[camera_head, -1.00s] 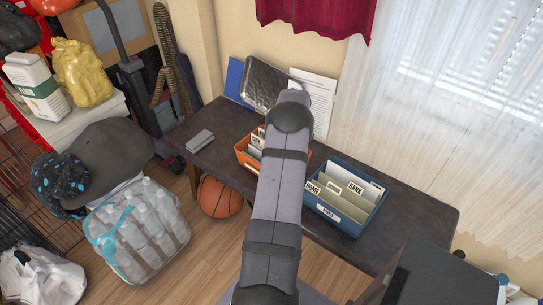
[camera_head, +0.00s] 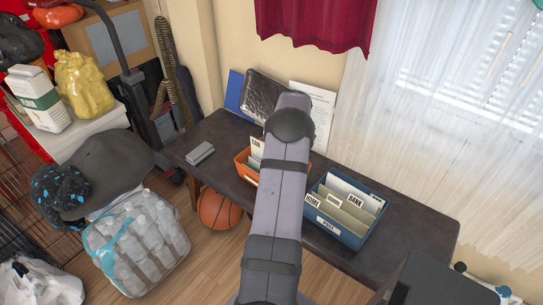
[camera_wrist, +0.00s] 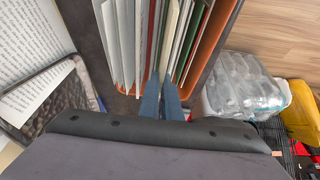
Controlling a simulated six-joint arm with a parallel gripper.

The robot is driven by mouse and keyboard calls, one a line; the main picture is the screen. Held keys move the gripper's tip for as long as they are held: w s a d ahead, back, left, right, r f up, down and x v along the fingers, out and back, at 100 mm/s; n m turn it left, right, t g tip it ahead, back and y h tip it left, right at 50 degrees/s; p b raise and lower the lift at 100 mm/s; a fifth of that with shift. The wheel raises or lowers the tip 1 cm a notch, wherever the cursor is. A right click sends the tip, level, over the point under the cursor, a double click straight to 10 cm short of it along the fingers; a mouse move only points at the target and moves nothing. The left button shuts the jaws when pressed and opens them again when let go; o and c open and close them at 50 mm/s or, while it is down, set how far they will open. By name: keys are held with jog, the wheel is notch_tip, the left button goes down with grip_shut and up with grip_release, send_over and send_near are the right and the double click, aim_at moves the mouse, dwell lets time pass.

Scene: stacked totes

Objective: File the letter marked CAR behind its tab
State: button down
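An orange file box (camera_head: 240,160) stands on the dark desk, partly hidden behind my arm. A lettered tab (camera_head: 257,143) shows at its back left; the lettering is too small to read surely. In the wrist view the orange box (camera_wrist: 217,42) holds several upright sheets and dividers, white, red and green. My gripper (camera_wrist: 161,84) is over one end of this box, its two fingers close together among the sheet edges. Whether a letter is pinched between them is unclear. The letter marked CAR cannot be singled out.
A blue box (camera_head: 335,229) labelled POST, with HOME and BANK tabs, stands right of my arm. A small grey block (camera_head: 200,153) lies at the desk's left. A dark textured tray (camera_head: 262,90) and a printed sheet (camera_head: 316,100) lean on the wall. The desk's right end is bare.

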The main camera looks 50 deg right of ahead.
notch_tip(320, 180, up, 6)
jog(key=shift+f, duration=0.25)
jog(key=shift+a, duration=0.1)
jog(key=a+r+m+g+h+p, duration=0.25)
jog(key=r+m+p, duration=0.2)
jog(key=m, duration=0.55)
jog(key=s+d+m+g+y+p, duration=0.1)
jog(key=s+d+m, duration=0.3)
jog(key=s+m, duration=0.4)
jog(key=s+d+r+m+g+y+p, duration=0.1)
jog(key=s+d+m+g+p, duration=0.2)
jog(key=s+m, duration=0.6)
jog(key=s+d+r+m+g+y+p, duration=0.1)
jog(key=s+d+m+p, duration=0.3)
jog(key=s+m, duration=0.5)
jog(key=shift+s+d+g, duration=0.5)
jog(key=shift+s+g, duration=0.35)
jog(key=shift+s, duration=1.4)
